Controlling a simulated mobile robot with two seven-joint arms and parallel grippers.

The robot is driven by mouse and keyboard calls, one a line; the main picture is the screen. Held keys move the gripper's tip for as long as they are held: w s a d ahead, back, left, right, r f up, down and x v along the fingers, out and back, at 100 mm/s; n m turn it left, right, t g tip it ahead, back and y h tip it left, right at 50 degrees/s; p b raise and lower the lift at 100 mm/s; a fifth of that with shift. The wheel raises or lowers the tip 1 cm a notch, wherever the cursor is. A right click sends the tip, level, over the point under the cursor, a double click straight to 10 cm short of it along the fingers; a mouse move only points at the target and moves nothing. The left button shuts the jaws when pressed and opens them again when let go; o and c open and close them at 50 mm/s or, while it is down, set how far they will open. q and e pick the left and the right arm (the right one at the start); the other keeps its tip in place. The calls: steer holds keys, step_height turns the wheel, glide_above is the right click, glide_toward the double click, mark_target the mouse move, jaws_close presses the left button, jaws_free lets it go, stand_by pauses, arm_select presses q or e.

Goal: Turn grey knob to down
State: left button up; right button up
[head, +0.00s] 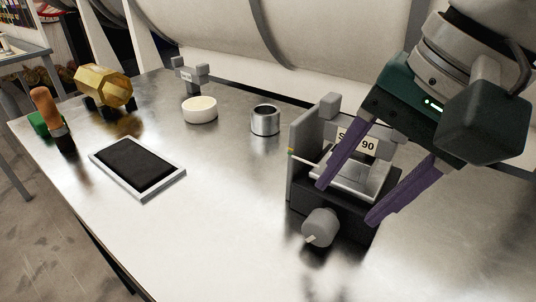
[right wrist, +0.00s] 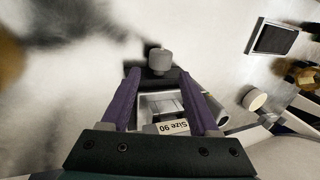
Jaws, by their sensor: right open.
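The grey knob (head: 320,227) sticks out from the front of a dark box-shaped fixture (head: 337,207), with a small pale pointer mark toward its lower left. It also shows in the right wrist view (right wrist: 160,60), beyond the fingertips. A label reading "Size 90" is on the fixture's upper part. My right gripper (head: 346,203) is open, its two purple fingers apart above and around the fixture, with nothing held. The fingertips do not appear to touch the knob. My left gripper is not in view.
A metal cylinder (head: 265,120), a white round dish (head: 200,109) and a framed dark tablet (head: 137,165) lie left of the fixture on the metal table. A gold faceted object (head: 104,88) and an orange-handled tool (head: 50,115) stand farther left. Table in front of the knob is clear.

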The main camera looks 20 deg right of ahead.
mark_target(326, 221)
steer(key=x, duration=0.7)
steer(key=shift+a+f, duration=0.15)
steer(key=shift+f, duration=0.1)
jaws_close()
